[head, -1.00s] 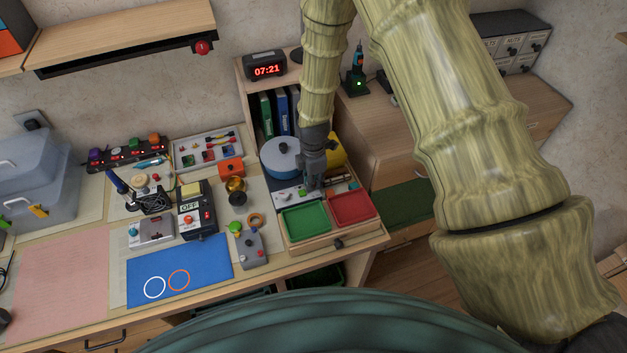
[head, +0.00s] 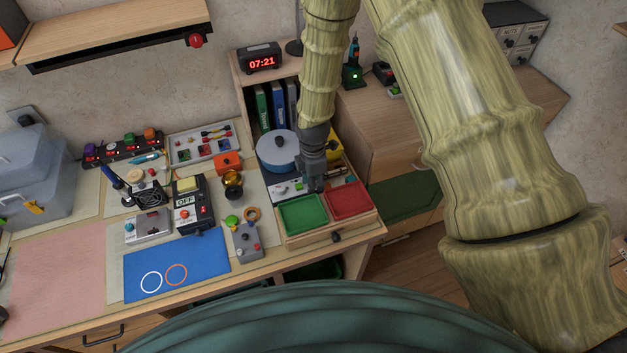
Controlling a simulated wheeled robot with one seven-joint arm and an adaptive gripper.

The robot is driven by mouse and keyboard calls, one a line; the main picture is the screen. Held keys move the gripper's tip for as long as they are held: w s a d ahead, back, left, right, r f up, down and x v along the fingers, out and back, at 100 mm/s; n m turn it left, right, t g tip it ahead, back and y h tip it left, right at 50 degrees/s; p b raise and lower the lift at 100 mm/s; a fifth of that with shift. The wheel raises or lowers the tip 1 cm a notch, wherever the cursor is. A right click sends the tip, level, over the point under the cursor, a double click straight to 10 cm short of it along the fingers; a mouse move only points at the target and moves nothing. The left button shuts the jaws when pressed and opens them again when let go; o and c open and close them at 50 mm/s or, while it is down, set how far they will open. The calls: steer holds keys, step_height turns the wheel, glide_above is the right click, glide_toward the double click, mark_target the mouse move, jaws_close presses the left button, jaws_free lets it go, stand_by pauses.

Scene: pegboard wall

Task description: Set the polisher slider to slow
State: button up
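A machine with a round blue lid (head: 275,152) and a pale control panel (head: 283,189) at its front stands at the right end of the bench; it looks like the polisher. My gripper (head: 316,188) points down over the right part of this panel, just behind the trays. It hides part of the panel. The slider and its setting are too small or hidden to make out. I cannot tell whether my fingers are open or shut, or whether they touch the panel.
A green tray (head: 303,213) and a red tray (head: 348,199) lie just in front of the panel. A yellow object (head: 335,146) is behind my gripper.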

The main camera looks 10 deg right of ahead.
steer(key=shift+w, duration=0.1)
steer(key=shift+r, duration=0.4)
step_height(320, 180, up, 11)
stand_by(0.3)
stand_by(0.5)
